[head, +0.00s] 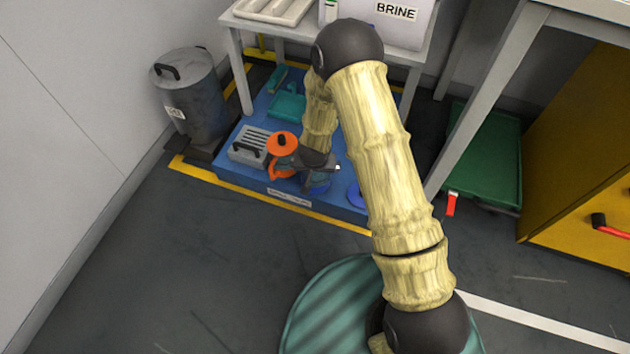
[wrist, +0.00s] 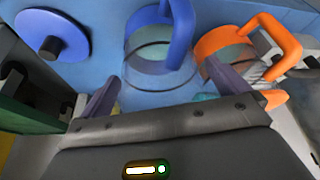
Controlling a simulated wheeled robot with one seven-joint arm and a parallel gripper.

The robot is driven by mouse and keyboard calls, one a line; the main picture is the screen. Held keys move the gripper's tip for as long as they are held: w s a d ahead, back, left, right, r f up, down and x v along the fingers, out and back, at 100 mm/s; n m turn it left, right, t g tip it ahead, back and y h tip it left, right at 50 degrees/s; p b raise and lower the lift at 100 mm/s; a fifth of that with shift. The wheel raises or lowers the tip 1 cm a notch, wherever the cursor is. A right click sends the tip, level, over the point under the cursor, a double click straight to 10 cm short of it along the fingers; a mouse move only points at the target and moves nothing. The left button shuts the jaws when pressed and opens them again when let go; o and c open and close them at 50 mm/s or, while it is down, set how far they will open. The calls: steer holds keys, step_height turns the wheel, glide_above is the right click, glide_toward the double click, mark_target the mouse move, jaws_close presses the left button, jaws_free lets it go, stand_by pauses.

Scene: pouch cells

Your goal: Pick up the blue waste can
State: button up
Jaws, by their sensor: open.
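The blue waste can (wrist: 158,75) has a clear body and a thick blue rim and handle. In the wrist view it stands ahead of my gripper (wrist: 161,74), between the two spread fingers. In the head view only a blue part of the can (head: 319,188) shows, low beneath my gripper (head: 316,165), which hides the rest. My gripper is open, with nothing gripped. I cannot tell whether the fingers touch the can or how deep it sits between them.
An orange-handled can (head: 283,146) stands close on the left; in the wrist view it (wrist: 232,50) is near the right finger. A blue disc with a dark knob (wrist: 50,35) lies on the other side. The blue platform (head: 235,178) has a grey slotted box (head: 248,147). Table legs flank it.

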steer(key=shift+w+f, duration=0.25)
steer(key=shift+f, duration=0.4)
steer(key=shift+r, duration=0.1)
steer(key=c, duration=1.3)
